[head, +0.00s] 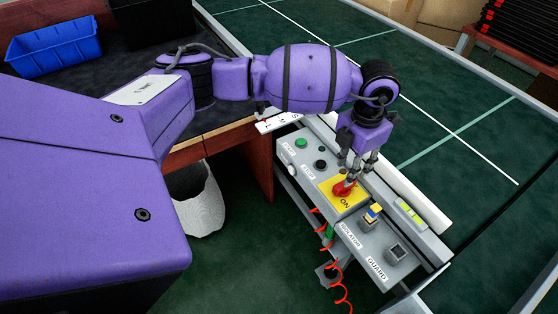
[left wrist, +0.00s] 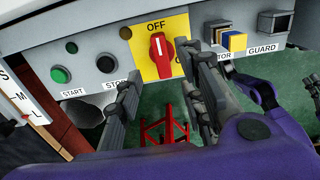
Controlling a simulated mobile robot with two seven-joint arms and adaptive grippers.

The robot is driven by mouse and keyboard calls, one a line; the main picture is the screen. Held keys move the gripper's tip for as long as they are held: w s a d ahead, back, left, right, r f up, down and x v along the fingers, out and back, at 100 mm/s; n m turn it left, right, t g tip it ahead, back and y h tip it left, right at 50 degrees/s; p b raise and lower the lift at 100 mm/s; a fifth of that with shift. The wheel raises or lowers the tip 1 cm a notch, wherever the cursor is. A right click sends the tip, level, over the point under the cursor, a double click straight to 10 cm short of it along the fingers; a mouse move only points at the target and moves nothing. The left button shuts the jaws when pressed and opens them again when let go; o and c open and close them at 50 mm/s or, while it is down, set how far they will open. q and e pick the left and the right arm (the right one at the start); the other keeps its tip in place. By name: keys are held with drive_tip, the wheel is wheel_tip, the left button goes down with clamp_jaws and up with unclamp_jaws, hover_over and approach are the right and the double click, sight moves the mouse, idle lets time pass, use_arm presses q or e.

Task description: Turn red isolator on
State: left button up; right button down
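The red isolator (head: 342,188) is a rotary knob on a yellow plate (head: 350,199) on the grey control panel. In the left wrist view the knob (left wrist: 161,56) stands upright, its white mark pointing up towards the word OFF. The ON label sits to its right, partly hidden by a finger. My left gripper (head: 356,170) is just above the knob in the head view. In the left wrist view its two fingers are apart, one to each side of the knob, with gaps; contact cannot be seen.
The panel also has a green start button (head: 301,143), a black stop button (head: 320,165), a blue-yellow switch (head: 372,214) beside the isolator and a guard connector (head: 397,253). A red coiled cable (head: 334,268) hangs below.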

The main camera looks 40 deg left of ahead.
use_arm(q)
wheel_tip(320, 180, down, 7)
drive_tip(key=shift+d, duration=0.1)
idle(0.3)
clamp_jaws()
